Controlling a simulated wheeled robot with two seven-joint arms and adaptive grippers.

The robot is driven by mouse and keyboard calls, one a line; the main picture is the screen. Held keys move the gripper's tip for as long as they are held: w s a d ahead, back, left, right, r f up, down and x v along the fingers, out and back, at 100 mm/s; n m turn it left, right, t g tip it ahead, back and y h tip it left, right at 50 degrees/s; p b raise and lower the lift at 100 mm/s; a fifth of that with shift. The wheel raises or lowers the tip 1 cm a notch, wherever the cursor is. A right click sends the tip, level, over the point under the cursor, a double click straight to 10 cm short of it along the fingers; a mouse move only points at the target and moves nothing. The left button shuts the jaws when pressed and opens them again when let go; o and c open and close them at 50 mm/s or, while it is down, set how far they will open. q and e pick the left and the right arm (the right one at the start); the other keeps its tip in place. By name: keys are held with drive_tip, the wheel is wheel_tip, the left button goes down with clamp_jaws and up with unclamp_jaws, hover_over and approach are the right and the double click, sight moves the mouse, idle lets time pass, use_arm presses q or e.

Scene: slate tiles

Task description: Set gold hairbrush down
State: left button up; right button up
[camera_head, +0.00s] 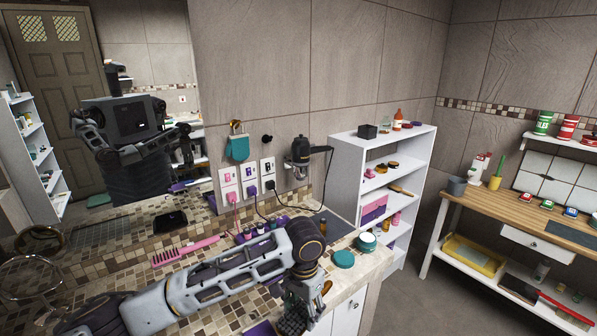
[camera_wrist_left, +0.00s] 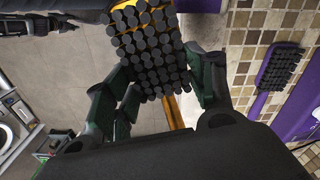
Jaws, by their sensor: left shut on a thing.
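My left gripper (camera_head: 302,304) is at the front edge of the mosaic-tiled counter (camera_head: 235,272), low in the head view. In the left wrist view, the gripper's dark fingers (camera_wrist_left: 160,98) are shut around the gold hairbrush (camera_wrist_left: 176,112). Its head with many black bristles (camera_wrist_left: 150,50) faces the camera, and part of the gold handle shows between the fingers. The brush is beside the counter edge, with floor behind it. In the head view only a dark bristled part shows below the gripper. My right gripper is not directly in view.
A purple brush (camera_wrist_left: 277,68) lies on the tiles in the left wrist view. A pink comb (camera_head: 185,251), a teal lid (camera_head: 343,259) and a teal-and-white jar (camera_head: 367,242) are on the counter. A white shelf (camera_head: 345,160) stands to the right. A mirror is behind.

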sight(301, 300)
use_arm(q)
drive_tip(key=shift+w+d+r+n, duration=0.3)
drive_tip(key=shift+w+r+n, duration=0.1)
drive_tip(key=shift+n, duration=0.1)
drive_tip(key=shift+w+a+r+n, duration=0.3)
drive_tip(key=shift+w+r+n, duration=0.1)
drive_tip(key=shift+w+r, duration=0.2)
drive_tip(key=shift+w+a+r+n, duration=0.25)
drive_tip(key=shift+w+r+n, duration=0.2)
drive_tip(key=shift+r, duration=0.1)
drive_tip(key=w+a+n, duration=0.3)
drive_tip(key=a, duration=0.5)
drive_tip(key=s+a+f, duration=0.1)
drive_tip(key=a+f, duration=0.2)
drive_tip(key=a, duration=0.1)
drive_tip(key=s+a+f+n, duration=0.1)
drive_tip(key=a+f, duration=0.3)
drive_tip(key=a, duration=0.1)
drive_tip(key=s+a+f+n, duration=0.1)
drive_tip(key=s+a+f, duration=0.1)
drive_tip(key=a, duration=0.3)
drive_tip(key=shift+a+f, duration=0.15)
drive_tip(key=shift+f, duration=0.75)
drive_tip(key=shift+s+f, duration=0.65)
drive_tip(key=shift+f, duration=0.05)
drive_tip(key=shift+w+r, duration=0.1)
